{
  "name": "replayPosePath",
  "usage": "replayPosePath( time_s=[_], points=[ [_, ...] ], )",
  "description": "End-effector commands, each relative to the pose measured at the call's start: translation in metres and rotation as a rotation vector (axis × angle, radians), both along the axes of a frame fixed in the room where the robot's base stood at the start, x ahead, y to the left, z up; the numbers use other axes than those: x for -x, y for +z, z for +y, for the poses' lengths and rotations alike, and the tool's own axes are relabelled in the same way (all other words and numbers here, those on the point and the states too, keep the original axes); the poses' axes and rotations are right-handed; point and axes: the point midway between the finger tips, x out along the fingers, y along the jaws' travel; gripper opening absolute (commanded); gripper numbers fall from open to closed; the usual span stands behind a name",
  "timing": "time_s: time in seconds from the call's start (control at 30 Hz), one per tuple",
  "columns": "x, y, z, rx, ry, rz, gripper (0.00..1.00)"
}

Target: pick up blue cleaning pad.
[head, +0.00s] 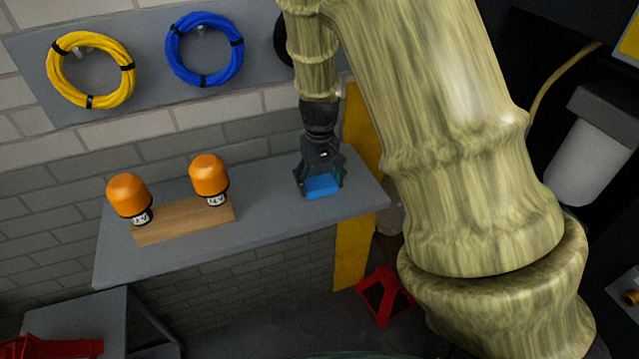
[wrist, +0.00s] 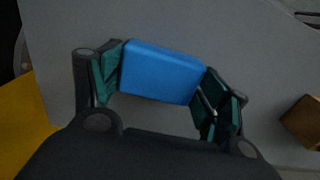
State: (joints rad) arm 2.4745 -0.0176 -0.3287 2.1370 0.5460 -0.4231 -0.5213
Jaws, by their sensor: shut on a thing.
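The blue cleaning pad (head: 322,186) is a small blue block at the right part of the grey shelf (head: 270,219). In the wrist view the pad (wrist: 162,72) sits between the two green-padded fingers. My gripper (head: 320,182) points down at the shelf and is shut on the pad, with a finger at each end. The pad appears at or very near the shelf surface; I cannot tell whether it touches it.
Yellow (head: 57,78) and blue (head: 237,52) cable coils hang on the wall panel above. The shelf between block and gripper is clear.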

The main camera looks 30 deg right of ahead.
Motion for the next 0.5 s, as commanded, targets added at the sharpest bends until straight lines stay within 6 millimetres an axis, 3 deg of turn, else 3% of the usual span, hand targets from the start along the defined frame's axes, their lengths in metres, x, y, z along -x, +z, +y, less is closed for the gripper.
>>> replayPosePath(
  time_s=[0.27, 0.43, 0.5],
  points=[
    [-0.001, 0.013, 0.0, 0.001, 0.0, -0.003, 0.52],
    [-0.001, 0.033, 0.0, 0.002, 0.001, -0.004, 0.52],
    [0.01, 0.034, 0.009, 0.0, 0.003, 0.0, 0.52]
  ],
)
